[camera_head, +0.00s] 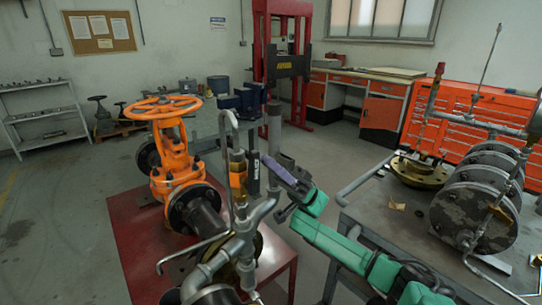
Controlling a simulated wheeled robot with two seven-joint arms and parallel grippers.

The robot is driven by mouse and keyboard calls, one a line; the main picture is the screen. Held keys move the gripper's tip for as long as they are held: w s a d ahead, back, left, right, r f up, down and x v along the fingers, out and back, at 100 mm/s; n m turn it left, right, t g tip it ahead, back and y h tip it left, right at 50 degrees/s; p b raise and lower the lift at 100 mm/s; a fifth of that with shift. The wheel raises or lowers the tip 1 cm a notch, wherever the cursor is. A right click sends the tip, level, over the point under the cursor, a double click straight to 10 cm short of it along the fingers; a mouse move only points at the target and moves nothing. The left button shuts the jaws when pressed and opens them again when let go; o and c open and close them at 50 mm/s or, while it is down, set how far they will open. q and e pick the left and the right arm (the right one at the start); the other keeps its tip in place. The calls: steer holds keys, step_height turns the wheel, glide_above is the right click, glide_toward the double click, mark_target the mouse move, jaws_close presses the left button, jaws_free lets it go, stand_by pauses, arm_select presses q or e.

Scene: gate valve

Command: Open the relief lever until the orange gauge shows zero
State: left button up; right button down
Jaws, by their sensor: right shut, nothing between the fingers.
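An orange fitting (237,178), possibly the orange gauge, sits on the upright pipework at the centre; no dial face or reading shows. A thin grey bent bar (190,252) sticks out to the left of the pipework; I cannot tell whether it is the relief lever. My right arm comes in from the lower right. Its gripper (270,163) is shut and empty, just right of the orange fitting and apparently apart from it. My left gripper is not in view.
An orange gate valve with a handwheel (163,107) stands on a red table (130,246), left of the pipework. A grey bench (372,208) with flanged machinery (475,212) is at right. A red press frame (266,50) stands behind. Open floor (60,215) lies at left.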

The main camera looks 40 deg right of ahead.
steer(key=shift+a, duration=0.3)
steer(key=shift+a+r+h, duration=0.15)
steer(key=shift+a+h, duration=0.25)
steer(key=shift+h, duration=0.1)
steer(key=shift+d, duration=0.1)
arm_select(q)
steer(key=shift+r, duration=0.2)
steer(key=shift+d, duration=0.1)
